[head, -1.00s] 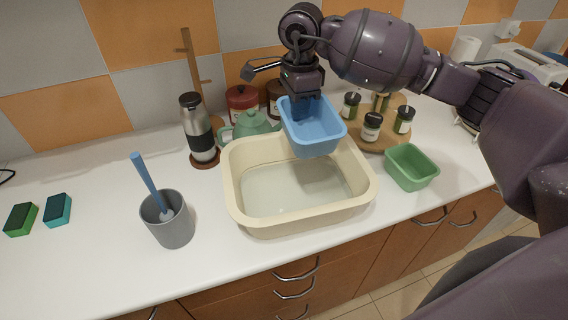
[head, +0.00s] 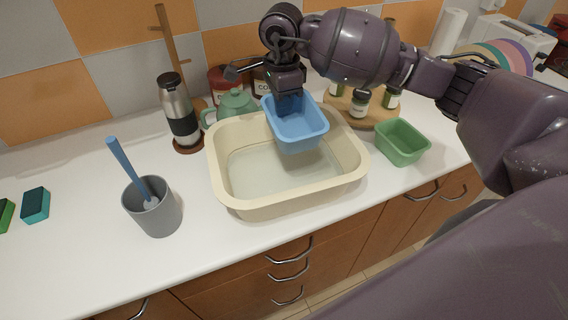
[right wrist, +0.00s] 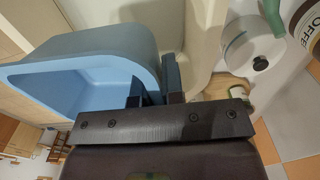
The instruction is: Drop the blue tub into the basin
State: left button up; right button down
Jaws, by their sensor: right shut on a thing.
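The blue tub (head: 297,128) is held by my right gripper (head: 287,98), which is shut on its back rim. The tub is upright and empty, over the back right part of the cream basin (head: 232,196). In the right wrist view the tub (right wrist: 100,62) fills the upper left, with its rim between the fingers (right wrist: 155,92). The basin stands on the white counter, and its pale floor shows to the left of and in front of the tub. I cannot tell how far the tub is above the basin floor. My left gripper is not in view.
A green tub (head: 402,143) stands right of the basin. A grey cup with a blue-handled brush (head: 153,210) and a steel flask (head: 178,112) stand left. A green teapot (head: 236,103) and a wooden board with jars (head: 360,104) are behind.

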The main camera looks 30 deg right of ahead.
jog(key=c, duration=1.2)
grip_release()
jog(key=shift+o, duration=0.2)
jog(key=shift+r, duration=0.45)
notch_tip(320, 180, up, 8)
jog(key=shift+r, duration=0.95)
